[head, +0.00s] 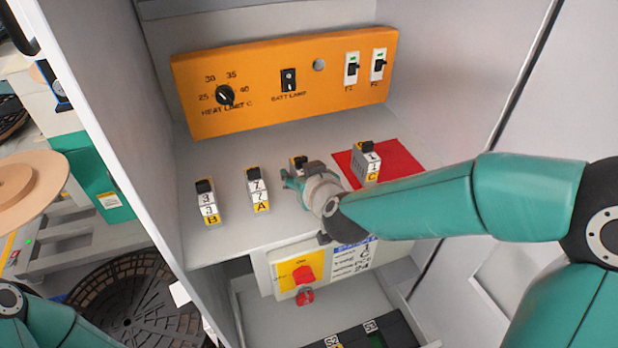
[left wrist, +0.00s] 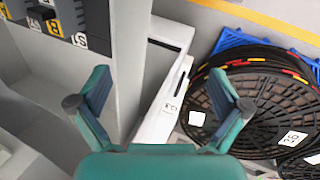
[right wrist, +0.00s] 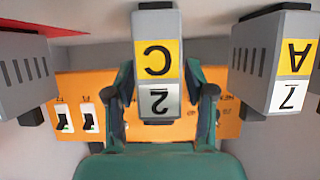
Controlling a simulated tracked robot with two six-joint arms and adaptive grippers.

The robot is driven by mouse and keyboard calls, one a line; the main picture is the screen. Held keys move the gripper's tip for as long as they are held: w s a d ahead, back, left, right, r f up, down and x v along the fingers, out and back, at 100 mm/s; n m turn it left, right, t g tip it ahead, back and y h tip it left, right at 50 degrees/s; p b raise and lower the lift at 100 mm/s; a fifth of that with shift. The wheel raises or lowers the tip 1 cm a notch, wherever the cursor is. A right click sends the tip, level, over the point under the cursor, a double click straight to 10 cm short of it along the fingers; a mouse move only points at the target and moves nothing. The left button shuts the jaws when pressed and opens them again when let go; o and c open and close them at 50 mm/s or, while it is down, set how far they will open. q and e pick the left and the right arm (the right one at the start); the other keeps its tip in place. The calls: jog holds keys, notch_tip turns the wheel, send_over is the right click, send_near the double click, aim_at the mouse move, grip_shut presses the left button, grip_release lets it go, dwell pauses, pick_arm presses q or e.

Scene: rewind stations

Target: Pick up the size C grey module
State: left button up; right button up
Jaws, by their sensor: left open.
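A grey module (right wrist: 158,112) with a yellow C label and a 2 stands between the fingers of my right gripper (right wrist: 160,75) in the right wrist view. The fingers flank it closely; I cannot tell whether they press on it. In the head view my right gripper (head: 290,178) hides most of that module. Another grey module (head: 367,163), marked C and 1, stands on a red mat (head: 405,160) to its right. My left gripper (left wrist: 160,85) is open and empty in the left wrist view.
Grey modules marked A (head: 257,190) and B (head: 207,203) stand on the shelf to the left. An orange panel (head: 300,110) with a knob and switches is behind. Below the shelf is a red rotary switch (head: 304,274). Cabinet walls bound both sides.

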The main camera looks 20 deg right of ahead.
grip_shut()
jog(key=shift+r, duration=0.2)
